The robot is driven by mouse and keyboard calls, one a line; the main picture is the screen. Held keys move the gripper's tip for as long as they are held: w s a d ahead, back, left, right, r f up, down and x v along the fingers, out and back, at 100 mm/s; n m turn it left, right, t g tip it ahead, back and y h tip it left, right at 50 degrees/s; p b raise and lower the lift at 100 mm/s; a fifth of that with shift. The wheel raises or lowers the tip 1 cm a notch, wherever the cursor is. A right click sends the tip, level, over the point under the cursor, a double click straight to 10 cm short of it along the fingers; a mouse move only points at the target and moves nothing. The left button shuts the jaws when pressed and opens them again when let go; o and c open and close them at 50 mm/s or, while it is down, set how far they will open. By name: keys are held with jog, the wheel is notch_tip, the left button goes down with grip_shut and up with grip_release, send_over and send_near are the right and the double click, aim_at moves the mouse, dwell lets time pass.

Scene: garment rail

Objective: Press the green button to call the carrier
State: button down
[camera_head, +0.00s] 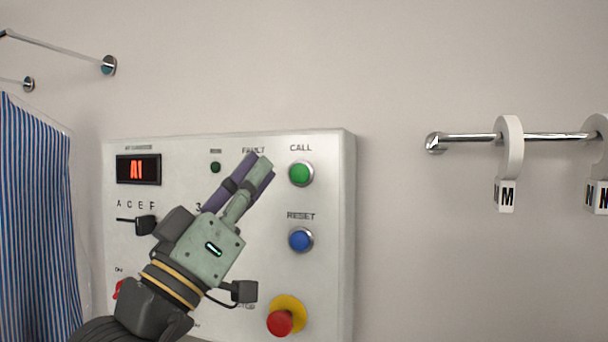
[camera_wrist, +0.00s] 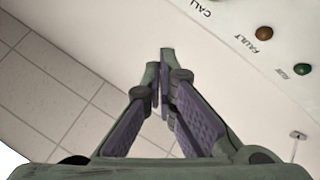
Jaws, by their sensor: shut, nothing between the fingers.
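The green button (camera_head: 301,173) sits under the CALL label at the upper right of the white control panel (camera_head: 335,215). My gripper (camera_head: 262,163) is shut and empty, its fingertips pointing up and right. In the head view the tips lie just left of the green button, with a small gap in the picture. I cannot tell how far they stand from the panel face.
A blue RESET button (camera_head: 300,239) sits below the green one, with a red stop knob (camera_head: 280,322) on a yellow base lower down. A brown FAULT lamp (camera_wrist: 264,33) shows in the wrist view. A striped garment (camera_head: 35,220) hangs left; a rail (camera_head: 470,137) with size tags is right.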

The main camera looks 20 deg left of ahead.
aim_at(285, 174)
jog(key=shift+w, duration=0.1)
jog(key=shift+w+d, duration=0.15)
jog(key=shift+w, duration=4.15)
jog(key=shift+w, duration=0.1)
jog(key=shift+w, duration=0.35)
